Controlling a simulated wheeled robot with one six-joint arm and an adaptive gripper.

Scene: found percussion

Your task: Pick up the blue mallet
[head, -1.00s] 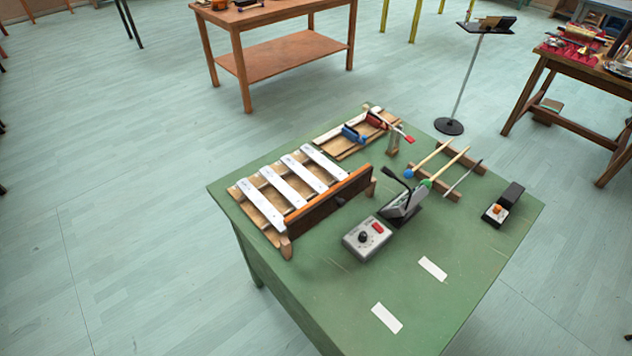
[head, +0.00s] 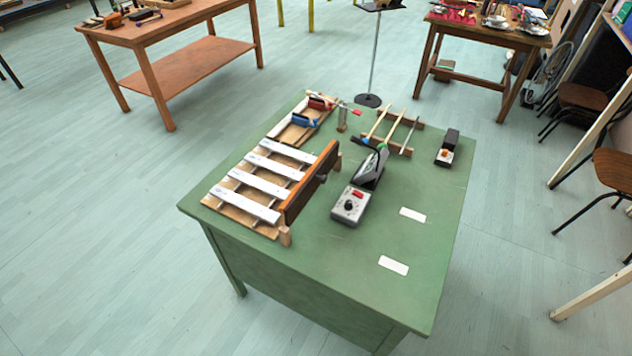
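The blue mallet (head: 377,124) has a pale wooden stick and a small blue head at its near end. It lies on a wooden rack (head: 398,150) on the green table (head: 330,270). A similar mallet with a green head (head: 382,147) lies just right of it, and a thin grey rod (head: 409,136) lies further right. The blue head is close behind a dark device with a tilted panel (head: 370,166), which partly crowds it. My gripper is not in view.
A xylophone with white bars (head: 262,178) and a dark upright board fills the table's left side. A grey control box (head: 351,205) stands near the middle. A black box (head: 447,148) is at right. The front right is clear except for white labels. Open floor surrounds the table.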

